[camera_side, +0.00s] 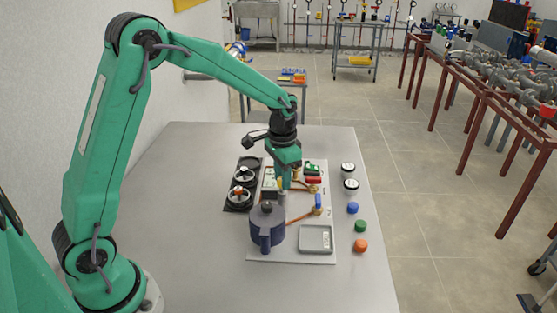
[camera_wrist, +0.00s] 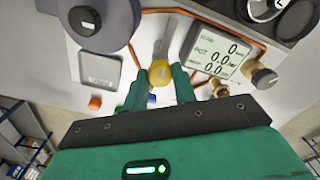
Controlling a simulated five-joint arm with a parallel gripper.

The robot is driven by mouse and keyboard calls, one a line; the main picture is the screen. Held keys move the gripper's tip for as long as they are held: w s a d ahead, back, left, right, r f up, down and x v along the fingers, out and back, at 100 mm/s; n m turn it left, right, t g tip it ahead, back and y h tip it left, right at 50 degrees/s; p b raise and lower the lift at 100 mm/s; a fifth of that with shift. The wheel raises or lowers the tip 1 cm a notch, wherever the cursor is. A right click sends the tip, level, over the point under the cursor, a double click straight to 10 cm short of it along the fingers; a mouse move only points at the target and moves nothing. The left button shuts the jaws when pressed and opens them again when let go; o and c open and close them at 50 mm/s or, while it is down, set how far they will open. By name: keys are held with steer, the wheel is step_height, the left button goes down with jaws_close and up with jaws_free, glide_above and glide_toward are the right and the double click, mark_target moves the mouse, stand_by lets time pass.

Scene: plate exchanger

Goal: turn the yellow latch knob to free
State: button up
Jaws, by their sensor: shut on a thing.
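The yellow latch knob (camera_wrist: 161,71) sits between my two fingertips in the wrist view, with a grey bar (camera_wrist: 161,36) running up from it. My gripper (camera_wrist: 161,82) is shut on the knob, one finger on each side. In the side view my gripper (camera_side: 283,184) points down at the middle of the board, and the knob is mostly hidden there by the fingers and nearby parts.
A dark blue round housing (camera_side: 266,228) stands just in front of my gripper, with a grey tray (camera_side: 316,239) to its right. A display (camera_wrist: 217,50) and copper pipe lie close to the knob. Valves with red and blue (camera_side: 318,203) handles stand right. Loose caps (camera_side: 352,208) lie beyond the board.

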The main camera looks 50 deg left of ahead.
steer(key=m, duration=0.4)
steer(key=shift+d+m, duration=0.15)
steer(key=shift+m, duration=0.25)
steer(key=o, duration=1)
steer(key=shift+r, duration=0.1)
steer(key=shift+s+r, duration=0.15)
steer(key=shift+r, duration=3.7)
